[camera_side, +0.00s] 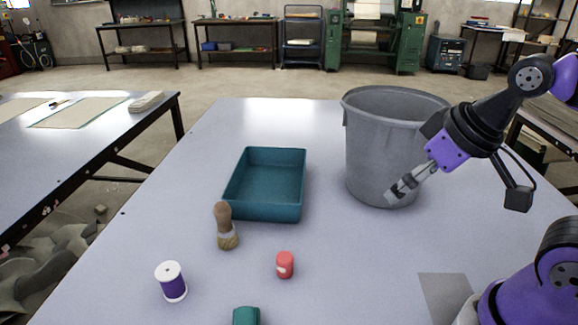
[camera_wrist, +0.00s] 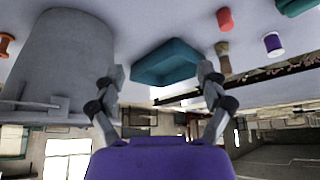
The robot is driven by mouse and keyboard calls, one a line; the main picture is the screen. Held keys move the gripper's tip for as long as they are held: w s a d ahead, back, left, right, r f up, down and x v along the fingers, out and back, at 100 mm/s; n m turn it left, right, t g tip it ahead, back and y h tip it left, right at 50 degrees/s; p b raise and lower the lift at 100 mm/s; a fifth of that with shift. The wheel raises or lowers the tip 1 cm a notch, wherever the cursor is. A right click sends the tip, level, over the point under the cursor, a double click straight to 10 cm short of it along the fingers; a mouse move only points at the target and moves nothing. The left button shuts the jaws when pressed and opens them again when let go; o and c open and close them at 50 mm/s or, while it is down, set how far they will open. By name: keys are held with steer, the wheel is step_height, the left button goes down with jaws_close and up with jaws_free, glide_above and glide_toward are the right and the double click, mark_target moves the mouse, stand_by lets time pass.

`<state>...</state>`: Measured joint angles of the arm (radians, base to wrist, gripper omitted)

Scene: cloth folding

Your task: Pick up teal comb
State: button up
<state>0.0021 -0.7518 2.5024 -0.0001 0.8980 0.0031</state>
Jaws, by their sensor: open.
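A teal object (camera_side: 246,317) is cut off by the bottom edge of the side view. It also shows at the top right of the wrist view (camera_wrist: 297,6), cut off there too. It is the only small teal thing in sight, but I cannot make out comb teeth on it. My gripper (camera_side: 397,193) is at the right in the side view, in front of the grey bin and well away from the teal object. In the wrist view my gripper (camera_wrist: 162,73) has its fingers wide apart with nothing held between them.
A grey bin (camera_side: 385,140) stands close to my gripper. A teal tray (camera_side: 235,207), a brush (camera_side: 226,232), a red object (camera_side: 285,265) and a purple spool (camera_side: 172,282) stand on the table. An orange spool (camera_wrist: 14,46) shows in the wrist view. The table's right middle is clear.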

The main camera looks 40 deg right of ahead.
steer(key=n+g, duration=0.6)
steer(key=n, duration=2.3)
glide_above(239, 319)
steer(key=s, duration=0.2)
steer(key=f, duration=0.6)
steer(key=shift+w+a+f, duration=0.15)
steer(key=shift+a+f, duration=0.1)
steer(key=shift+f, duration=0.1)
step_height(239, 319, down, 5)
steer(key=shift+a+r, duration=0.1)
steer(key=shift+f, duration=2.8)
steer(key=c, duration=1.3)
